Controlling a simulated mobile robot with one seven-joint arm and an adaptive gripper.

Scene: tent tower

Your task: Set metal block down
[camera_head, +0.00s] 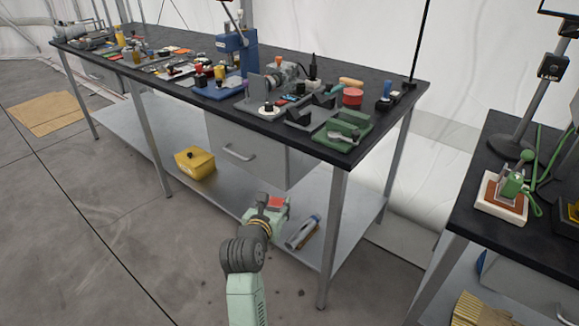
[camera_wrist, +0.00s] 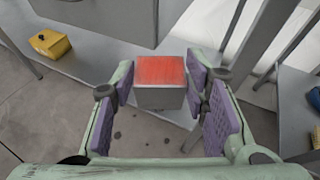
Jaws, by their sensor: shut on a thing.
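The metal block is a grey cube with a red top (camera_wrist: 161,72). My gripper (camera_wrist: 161,92) is shut on it, with a purple-padded finger at each side of the block in the wrist view. In the head view my gripper (camera_head: 270,208) is low in front of the long workbench, and the red top of the block (camera_head: 277,203) shows at its end. The block appears to be near the bench's lower shelf (camera_head: 230,199). I cannot tell whether it touches the shelf. The underside of the block is hidden.
The long bench's dark top (camera_head: 395,85) is crowded with tools and parts. A yellow box (camera_head: 195,162) and a blue-grey cylindrical item (camera_head: 303,232) lie on the lower shelf. A grey drawer (camera_head: 245,152) hangs above the shelf. A bench leg (camera_head: 333,240) stands right of my gripper.

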